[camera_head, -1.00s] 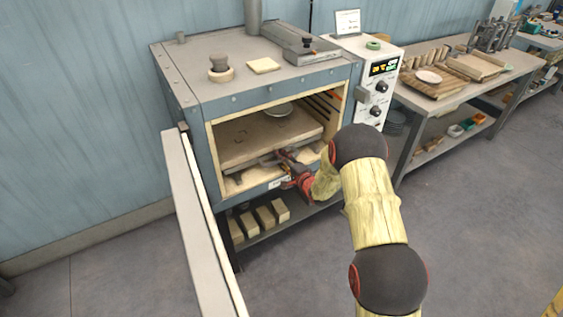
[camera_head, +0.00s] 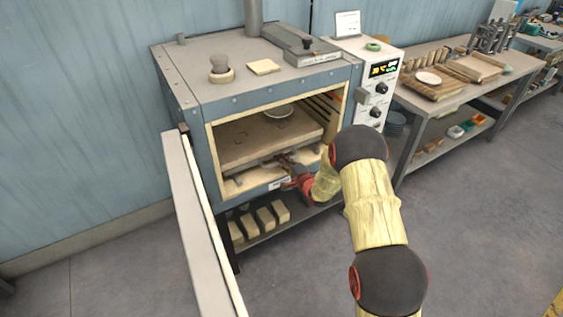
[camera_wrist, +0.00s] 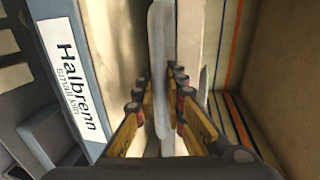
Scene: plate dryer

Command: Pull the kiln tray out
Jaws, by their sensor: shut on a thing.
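The kiln tray (camera_head: 238,153) is a flat brown slab inside the open kiln chamber. A pale round dish (camera_head: 279,112) lies on it. My gripper (camera_head: 278,160) reaches into the kiln mouth at the tray's front edge. In the wrist view my gripper (camera_wrist: 160,92) has its fingers on both sides of a thin grey bar (camera_wrist: 159,45), which looks like the tray's handle, and is shut on it. The bar's join to the tray is hard to make out.
The kiln door (camera_head: 198,220) stands open on the left. The kiln's chamber walls are close around my gripper. A control box (camera_head: 381,90) is at right, and a work table (camera_head: 430,102) stands beyond. Blocks (camera_head: 265,218) lie on the shelf below. Floor in front is clear.

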